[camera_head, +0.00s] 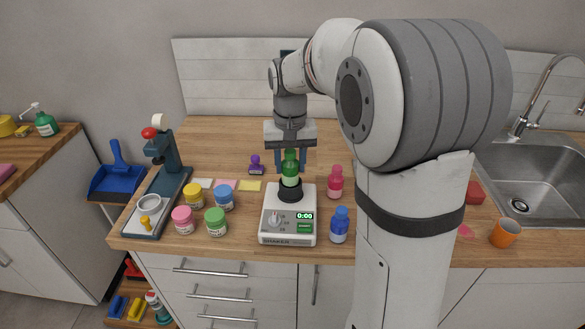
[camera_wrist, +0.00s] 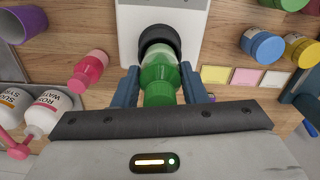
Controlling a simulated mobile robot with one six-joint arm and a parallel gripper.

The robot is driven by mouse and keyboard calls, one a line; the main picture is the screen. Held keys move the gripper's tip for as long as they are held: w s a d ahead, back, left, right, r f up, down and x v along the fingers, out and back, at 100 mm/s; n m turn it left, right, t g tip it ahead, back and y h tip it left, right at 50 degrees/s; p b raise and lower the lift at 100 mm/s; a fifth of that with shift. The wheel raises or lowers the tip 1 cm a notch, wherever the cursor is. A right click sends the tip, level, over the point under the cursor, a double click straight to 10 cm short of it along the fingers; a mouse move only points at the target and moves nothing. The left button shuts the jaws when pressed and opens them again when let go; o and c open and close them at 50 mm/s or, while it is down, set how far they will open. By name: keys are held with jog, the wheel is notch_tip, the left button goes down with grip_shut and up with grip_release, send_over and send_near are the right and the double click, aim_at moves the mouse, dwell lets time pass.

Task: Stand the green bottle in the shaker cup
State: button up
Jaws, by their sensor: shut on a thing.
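The green bottle (camera_head: 290,172) is upright between the fingers of my gripper (camera_head: 291,163), which is shut on it. The bottle also shows in the wrist view (camera_wrist: 160,72), with a finger on each side. The black shaker cup (camera_head: 290,193) sits on top of the white shaker (camera_head: 288,235), whose display reads 0:00. The bottle's lower end is at the cup's mouth in the head view, and the cup (camera_wrist: 157,33) lies right beyond it in the wrist view. I cannot tell how far the bottle's base is inside the cup.
A pink bottle (camera_head: 335,182) and a blue bottle (camera_head: 339,225) stand close right of the shaker. Several lidded jars, including a green-lidded one (camera_head: 215,222), stand to its left. A purple stamp (camera_head: 257,165) is behind. My arm hides part of the right counter.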

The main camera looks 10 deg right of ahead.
jog(key=shift+f, duration=0.95)
jog(key=shift+f, duration=0.1)
jog(key=shift+f, duration=0.3)
jog(key=o, duration=1)
jog(key=shift+r, duration=0.1)
notch_tip(320, 180, up, 12)
jog(key=shift+s+r, duration=0.1)
jog(key=shift+r, duration=0.1)
jog(key=s+f+n+t, duration=0.1)
jog(key=s+f, duration=0.4)
jog(key=s, duration=0.5)
jog(key=s+f+n+t, duration=0.1)
jog(key=s+f, duration=0.4)
jog(key=s, duration=0.6)
jog(key=shift+d+f+t, duration=0.25)
jog(key=shift+f+t, duration=0.05)
jog(key=shift+f, duration=0.05)
